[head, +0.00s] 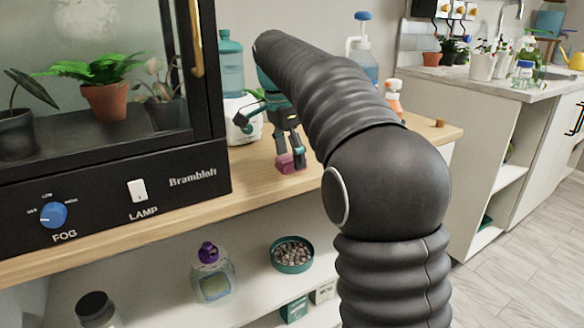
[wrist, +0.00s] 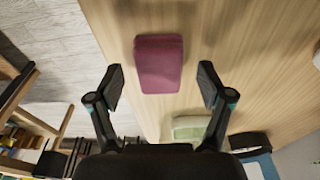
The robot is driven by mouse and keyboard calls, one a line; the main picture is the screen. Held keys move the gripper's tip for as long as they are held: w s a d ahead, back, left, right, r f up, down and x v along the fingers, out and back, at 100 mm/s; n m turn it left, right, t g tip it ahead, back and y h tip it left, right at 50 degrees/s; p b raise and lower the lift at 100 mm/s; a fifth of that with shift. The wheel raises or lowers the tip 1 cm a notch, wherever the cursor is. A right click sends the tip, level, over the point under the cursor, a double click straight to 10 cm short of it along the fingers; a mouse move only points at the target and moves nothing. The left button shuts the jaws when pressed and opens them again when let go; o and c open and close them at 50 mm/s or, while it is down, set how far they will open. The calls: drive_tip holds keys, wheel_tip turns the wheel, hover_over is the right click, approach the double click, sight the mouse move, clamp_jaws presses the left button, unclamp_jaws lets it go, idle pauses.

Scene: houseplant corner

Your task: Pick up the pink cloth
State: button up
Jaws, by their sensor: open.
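The pink cloth (head: 291,163) is a small folded block on the wooden counter, right of the black plant cabinet. In the wrist view the pink cloth (wrist: 159,63) lies ahead of the fingertips, roughly centred between their lines. My gripper (head: 286,152) is just above the cloth in the head view, pointing down. In the wrist view my gripper (wrist: 160,87) is open, with one finger on each side and nothing held. Whether a finger touches the cloth cannot be told.
A pale green block (wrist: 190,128) lies near the cloth. The black cabinet (head: 190,160) is close on the left. A spray bottle (head: 394,98) stands to the right.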

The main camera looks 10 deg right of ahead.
sight(291, 158)
drive_tip(key=shift+f, duration=0.25)
drive_tip(key=c, duration=1)
drive_tip(key=shift+c, duration=0.2)
drive_tip(key=shift+r, duration=0.15)
drive_tip(key=shift+r, duration=0.6)
wheel_tip(291, 158, up, 3)
drive_tip(key=shift+s+d+r+p, duration=0.1)
drive_tip(key=shift+s+p, duration=0.05)
drive_tip(key=shift+p, duration=0.55)
drive_tip(key=s+d+r, duration=0.3)
drive_tip(key=s+r, duration=0.3)
drive_tip(key=s, duration=0.4)
drive_tip(key=shift+s+d+r, duration=0.2)
drive_tip(key=shift+s+d, duration=0.05)
drive_tip(key=shift+s, duration=0.15)
